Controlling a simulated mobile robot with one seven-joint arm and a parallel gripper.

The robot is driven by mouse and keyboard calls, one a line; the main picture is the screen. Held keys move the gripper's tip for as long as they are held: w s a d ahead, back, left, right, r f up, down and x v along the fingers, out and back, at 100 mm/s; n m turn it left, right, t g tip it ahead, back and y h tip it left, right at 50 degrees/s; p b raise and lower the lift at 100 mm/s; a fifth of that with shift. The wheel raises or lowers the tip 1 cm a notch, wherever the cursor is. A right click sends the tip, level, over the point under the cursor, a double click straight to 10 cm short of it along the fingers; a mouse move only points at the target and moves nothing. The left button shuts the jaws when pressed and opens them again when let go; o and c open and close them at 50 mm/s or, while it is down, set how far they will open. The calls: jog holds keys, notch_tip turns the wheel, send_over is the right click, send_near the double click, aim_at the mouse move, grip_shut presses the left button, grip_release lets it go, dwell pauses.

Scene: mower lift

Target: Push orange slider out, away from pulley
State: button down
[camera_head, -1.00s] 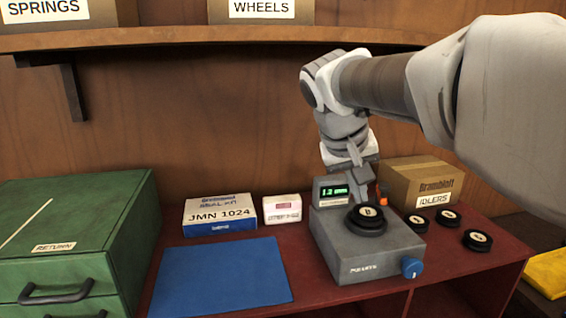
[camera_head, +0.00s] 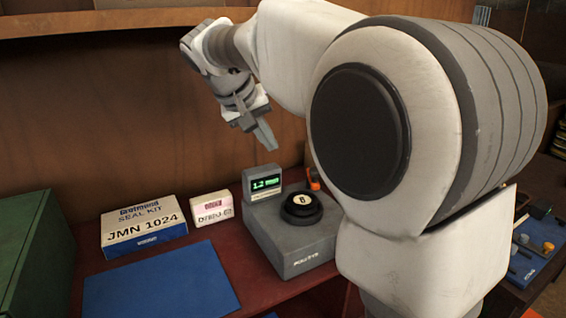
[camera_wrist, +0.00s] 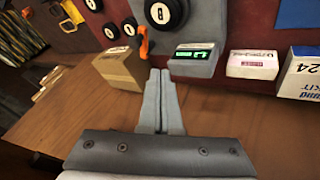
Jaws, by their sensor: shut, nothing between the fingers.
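The orange slider (camera_head: 313,180) stands at the back right of the grey gauge (camera_head: 300,258), partly hidden in the head view by my arm. The slider also shows in the wrist view (camera_wrist: 143,42), close beside a black pulley (camera_wrist: 165,12); I cannot tell whether they touch. The pulley (camera_head: 301,204) lies on top of the gauge. The gauge's display (camera_head: 265,185) is lit green and reads about 1.2 mm. My gripper (camera_head: 271,146) is shut and empty, raised above and behind the display. In the wrist view its fingertips (camera_wrist: 160,74) are apart from the slider.
A seal kit box (camera_head: 143,227) and a small white box (camera_head: 211,207) stand left of the gauge. A blue mat (camera_head: 160,285) lies in front of them. A cardboard box (camera_wrist: 121,68) and several loose pulleys (camera_wrist: 111,31) are near the slider. A wooden wall (camera_head: 130,110) rises behind.

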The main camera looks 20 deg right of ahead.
jog(key=x, duration=0.9)
jog(key=shift+d+f+p, duration=0.15)
jog(key=shift+f+p, duration=0.1)
jog(key=shift+p, duration=0.1)
jog(key=d, duration=0.1)
jog(key=d+p, duration=0.1)
jog(key=d, duration=0.1)
jog(key=shift+d+f, duration=0.15)
jog(key=shift+f, duration=0.15)
jog(key=shift+d+f, duration=0.2)
jog(key=shift+d, duration=0.15)
jog(key=shift+d, duration=0.1)
jog(key=shift+s+d+n+t+y+b, duration=0.25)
jog(key=shift+s+d+n+t, duration=0.1)
jog(key=shift+n, duration=0.3)
jog(key=shift+s+d+n+t+y+b, duration=0.25)
jog(key=shift+d+n, duration=0.1)
jog(key=shift+n, duration=0.3)
jog(key=shift+d, duration=0.25)
jog(key=shift+s+d+b, duration=0.25)
jog(key=shift+d+b, duration=0.25)
jog(key=shift+d, duration=0.05)
